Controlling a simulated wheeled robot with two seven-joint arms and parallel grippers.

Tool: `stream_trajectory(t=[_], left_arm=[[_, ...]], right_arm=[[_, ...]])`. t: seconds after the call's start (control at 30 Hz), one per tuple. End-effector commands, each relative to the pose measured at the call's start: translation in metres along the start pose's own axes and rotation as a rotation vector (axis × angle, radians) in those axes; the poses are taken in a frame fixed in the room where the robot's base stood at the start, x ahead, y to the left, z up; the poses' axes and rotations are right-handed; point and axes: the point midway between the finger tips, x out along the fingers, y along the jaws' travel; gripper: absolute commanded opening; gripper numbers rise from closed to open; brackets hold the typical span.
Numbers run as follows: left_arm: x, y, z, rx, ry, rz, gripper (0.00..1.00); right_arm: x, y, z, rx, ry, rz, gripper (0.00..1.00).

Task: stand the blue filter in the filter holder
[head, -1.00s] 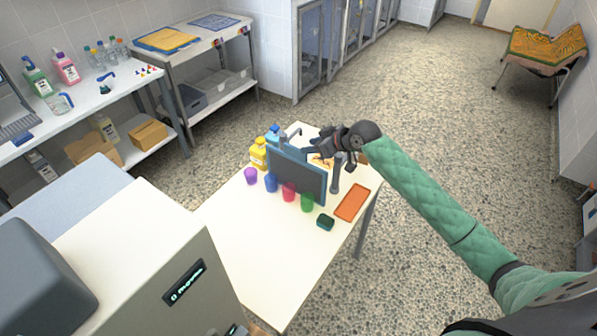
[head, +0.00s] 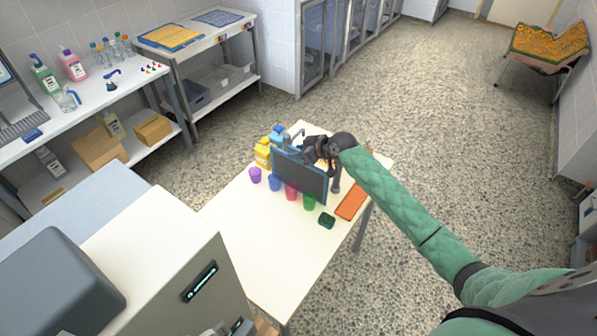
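The blue filter (head: 300,178), a dark panel with a blue frame, stands roughly upright over the table, behind a row of cups. Grey posts that look like the filter holder (head: 337,182) show at its right end and near its far left end. The filter hides the rest, so I cannot tell whether it is seated. My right gripper (head: 312,153) is at the filter's upper edge, partly overlapping it. Its fingers are too small and dark to tell whether they grip it. My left gripper is not in view.
Purple (head: 255,175), blue (head: 274,183), red (head: 291,193) and green (head: 309,202) cups stand before the filter. A dark green sponge (head: 326,221) and orange tray (head: 350,203) lie at right. Yellow bottle (head: 263,153) stands behind. The white table's (head: 260,235) near part is clear.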

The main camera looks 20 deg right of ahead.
Motion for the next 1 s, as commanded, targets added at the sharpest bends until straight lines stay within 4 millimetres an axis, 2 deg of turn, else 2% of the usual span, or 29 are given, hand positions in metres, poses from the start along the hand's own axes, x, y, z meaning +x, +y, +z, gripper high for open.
stream_trajectory(t=[0.2, 0.37, 0.4, 0.77, 1.0], left_arm=[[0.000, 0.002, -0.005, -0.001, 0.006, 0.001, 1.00], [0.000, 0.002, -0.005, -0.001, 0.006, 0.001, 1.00], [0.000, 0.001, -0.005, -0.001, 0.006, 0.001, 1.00], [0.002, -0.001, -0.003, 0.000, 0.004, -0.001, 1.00], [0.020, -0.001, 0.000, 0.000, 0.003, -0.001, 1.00]], right_arm=[[0.000, 0.000, 0.001, 0.000, 0.000, 0.000, 0.34], [0.000, 0.000, 0.000, 0.000, 0.000, 0.000, 0.03], [0.000, 0.000, 0.000, 0.000, 0.000, 0.000, 0.00], [0.000, 0.000, -0.001, -0.001, 0.001, 0.000, 0.00], [-0.013, 0.001, -0.018, -0.004, 0.003, 0.001, 0.00]])
